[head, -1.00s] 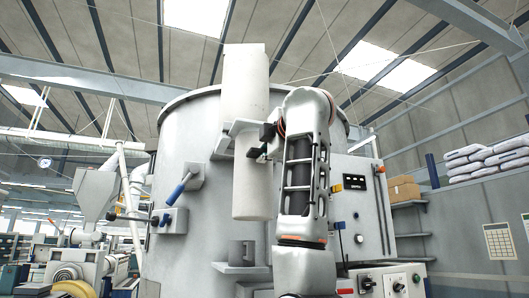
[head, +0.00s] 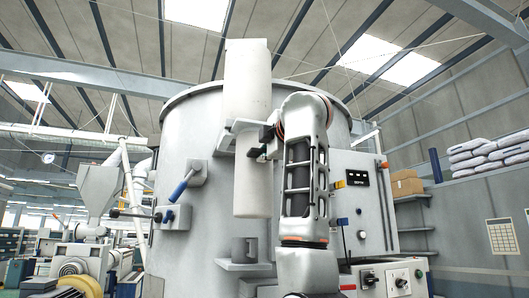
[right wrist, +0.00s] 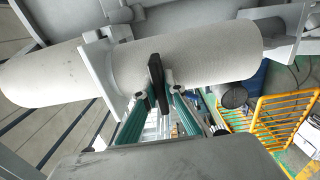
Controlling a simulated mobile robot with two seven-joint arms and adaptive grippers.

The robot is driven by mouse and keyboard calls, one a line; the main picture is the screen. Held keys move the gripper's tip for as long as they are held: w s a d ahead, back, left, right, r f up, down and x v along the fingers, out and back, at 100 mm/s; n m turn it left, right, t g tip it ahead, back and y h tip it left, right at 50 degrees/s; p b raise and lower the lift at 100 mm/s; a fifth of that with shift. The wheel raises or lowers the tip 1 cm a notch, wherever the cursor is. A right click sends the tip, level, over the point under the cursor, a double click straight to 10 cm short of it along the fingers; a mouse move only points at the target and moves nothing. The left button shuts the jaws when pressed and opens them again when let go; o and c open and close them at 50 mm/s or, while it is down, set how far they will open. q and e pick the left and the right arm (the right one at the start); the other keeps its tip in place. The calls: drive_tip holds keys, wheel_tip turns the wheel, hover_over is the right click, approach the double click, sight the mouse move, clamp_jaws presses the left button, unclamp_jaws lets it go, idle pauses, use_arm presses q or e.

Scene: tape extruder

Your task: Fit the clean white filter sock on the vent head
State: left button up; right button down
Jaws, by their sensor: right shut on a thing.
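A white, smooth cylinder (head: 253,185), which looks like the filter sock, hangs upright in front of the big grey vessel. Directly above it, past a grey bracket collar (head: 240,125), a second pale cylinder (head: 247,80) stands up; I cannot tell which part is the vent head. My right gripper (head: 262,151) is shut at the upper part of the lower cylinder, just under the collar. In the right wrist view the fingers (right wrist: 162,85) press at the edge of the lower cylinder (right wrist: 215,55), close to the collar (right wrist: 100,62). The exact grip is partly hidden. My left gripper is not in view.
The grey vessel (head: 195,140) fills the middle. A blue-handled latch (head: 181,188) sits at its left. A small grey cup on a bracket (head: 244,250) is below the cylinder. A control panel (head: 365,200) is at right. Yellow railing (right wrist: 280,120) shows in the wrist view.

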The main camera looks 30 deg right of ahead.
drive_tip(key=shift+p+x, duration=1)
drive_tip(key=shift+x, duration=3.4)
drive_tip(key=c, duration=2)
unclamp_jaws()
drive_tip(key=shift+f, duration=0.15)
drive_tip(key=shift+c, duration=0.2)
drive_tip(key=shift+f, duration=0.1)
drive_tip(key=v, duration=1.2)
drive_tip(key=shift+r, duration=0.2)
